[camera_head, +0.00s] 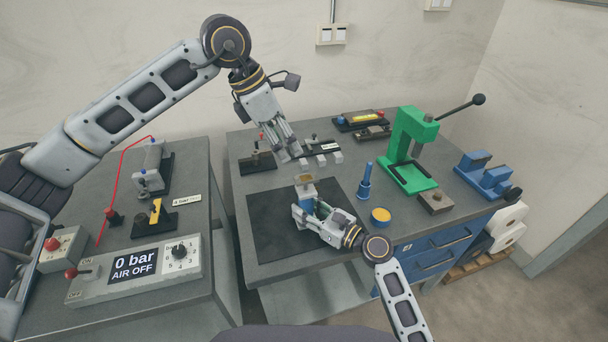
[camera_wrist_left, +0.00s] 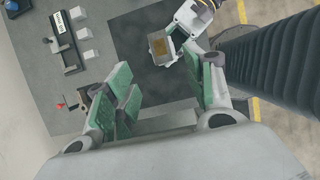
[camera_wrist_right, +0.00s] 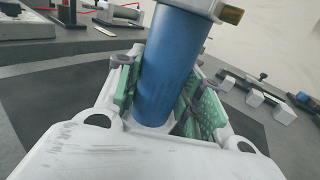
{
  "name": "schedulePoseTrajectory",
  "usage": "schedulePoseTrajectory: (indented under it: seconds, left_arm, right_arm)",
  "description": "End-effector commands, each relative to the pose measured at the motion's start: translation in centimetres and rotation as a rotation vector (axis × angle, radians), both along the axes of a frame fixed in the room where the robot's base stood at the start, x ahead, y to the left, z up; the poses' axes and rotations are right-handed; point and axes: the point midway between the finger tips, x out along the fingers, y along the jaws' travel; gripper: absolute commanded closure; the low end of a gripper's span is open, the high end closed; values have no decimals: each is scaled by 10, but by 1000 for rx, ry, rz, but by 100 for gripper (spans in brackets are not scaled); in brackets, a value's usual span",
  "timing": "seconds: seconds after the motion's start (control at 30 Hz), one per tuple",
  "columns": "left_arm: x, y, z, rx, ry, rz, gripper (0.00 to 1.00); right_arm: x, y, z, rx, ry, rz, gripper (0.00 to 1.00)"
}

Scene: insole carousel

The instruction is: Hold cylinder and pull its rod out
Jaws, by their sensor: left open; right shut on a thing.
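The cylinder (camera_head: 306,191) has a blue body and a grey end block, and it stands roughly upright over the dark mat. In the right wrist view its blue body (camera_wrist_right: 167,70) fills the middle, with a brass fitting (camera_wrist_right: 231,14) at the top right. My right gripper (camera_head: 309,208) is shut on the blue body. My left gripper (camera_head: 291,150) is open and empty, above and behind the cylinder. In the left wrist view the cylinder's top (camera_wrist_left: 160,46) lies beyond the open fingers, apart from them. I cannot make out the rod.
The dark mat (camera_head: 265,225) is mostly clear. A green press (camera_head: 408,150), a blue vise (camera_head: 484,172), a yellow-topped tin (camera_head: 380,215) and a blue bottle (camera_head: 365,182) stand to the right. Light blocks (camera_head: 320,160) sit behind. The left bench carries an air panel (camera_head: 135,273) reading "0 bar AIR OFF".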

Motion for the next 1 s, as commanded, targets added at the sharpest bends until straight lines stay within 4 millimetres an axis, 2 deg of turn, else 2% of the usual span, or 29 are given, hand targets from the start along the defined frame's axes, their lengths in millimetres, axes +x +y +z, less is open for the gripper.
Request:
schedulePoseTrajectory:
  seconds: [0.37,1.0]
  left_arm:
    - [1,-4,-11,1,2,-2,46]
    - [10,-33,-84,0,3,-2,46]
  right_arm:
    - [0,0,0,0,0,-1,100]
    - [0,0,0,0,0,-1,100]
